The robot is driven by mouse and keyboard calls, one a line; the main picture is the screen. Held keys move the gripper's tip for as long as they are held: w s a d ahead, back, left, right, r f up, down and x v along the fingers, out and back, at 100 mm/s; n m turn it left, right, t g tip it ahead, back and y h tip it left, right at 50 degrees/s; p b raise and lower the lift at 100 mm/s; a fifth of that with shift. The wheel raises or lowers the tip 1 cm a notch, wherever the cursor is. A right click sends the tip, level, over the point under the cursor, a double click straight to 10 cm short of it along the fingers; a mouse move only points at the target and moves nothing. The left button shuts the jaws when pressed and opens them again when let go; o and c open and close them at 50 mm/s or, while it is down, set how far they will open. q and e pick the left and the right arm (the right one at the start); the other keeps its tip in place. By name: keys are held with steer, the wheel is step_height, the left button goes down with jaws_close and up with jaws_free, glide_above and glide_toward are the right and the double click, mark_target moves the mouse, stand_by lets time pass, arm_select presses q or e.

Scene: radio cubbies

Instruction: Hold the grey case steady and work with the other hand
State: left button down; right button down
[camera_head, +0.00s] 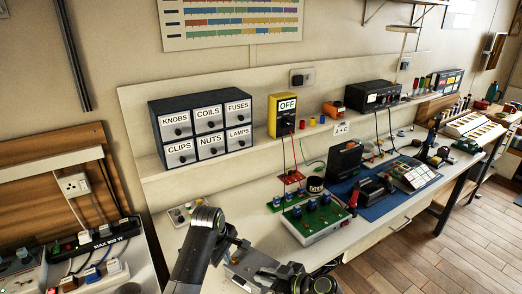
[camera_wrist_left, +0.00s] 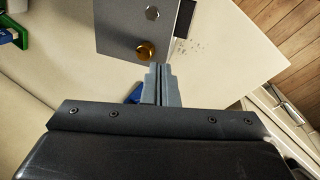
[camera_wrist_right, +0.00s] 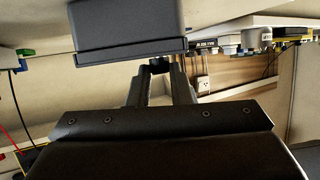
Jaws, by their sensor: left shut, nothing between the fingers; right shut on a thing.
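A grey case shows in the left wrist view (camera_wrist_left: 125,25) as a flat panel with a brass knob (camera_wrist_left: 145,51) and a hexagonal nut (camera_wrist_left: 152,13). My left gripper (camera_wrist_left: 158,68) is shut and empty, its tips close to the panel's lower edge; I cannot tell if they touch. In the right wrist view, a dark grey box (camera_wrist_right: 125,28), apparently the same case, fills the top. My right gripper (camera_wrist_right: 160,68) is shut on a small dark part just below it; whether that part belongs to the box is unclear. In the head view my arms largely hide this place.
A tester box with a green top and blue knobs (camera_head: 319,228) stands on the bench to the right. A labelled drawer cabinet (camera_head: 203,100) and a yellow meter (camera_head: 283,128) are behind. A power strip (camera_head: 90,240) lies at left. A blue mat (camera_head: 372,210) holds several devices.

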mark_target(232, 263)
steer(key=shift+f, duration=0.1)
arm_select(q)
steer(key=v, duration=0.3)
steer(key=shift+w+d+r, duration=0.2)
steer(key=shift+w+r, duration=0.05)
steer(key=shift+w, duration=0.05)
steer(key=shift+s+d+f, duration=0.1)
steer(key=shift+d+f, duration=0.2)
steer(key=shift+f, duration=0.7)
steer(key=shift+s+d+f, duration=0.1)
steer(key=shift+d+f, duration=0.15)
steer(key=shift+f, duration=0.8)
steer(key=shift+s+d+f, duration=0.1)
steer(key=shift+d+f, duration=0.2)
steer(key=shift+f, duration=0.7)
steer(key=shift+w, duration=0.75)
steer(key=shift+w+a, duration=0.2)
steer(key=shift+a, duration=0.2)
steer(key=shift+a, duration=0.1)
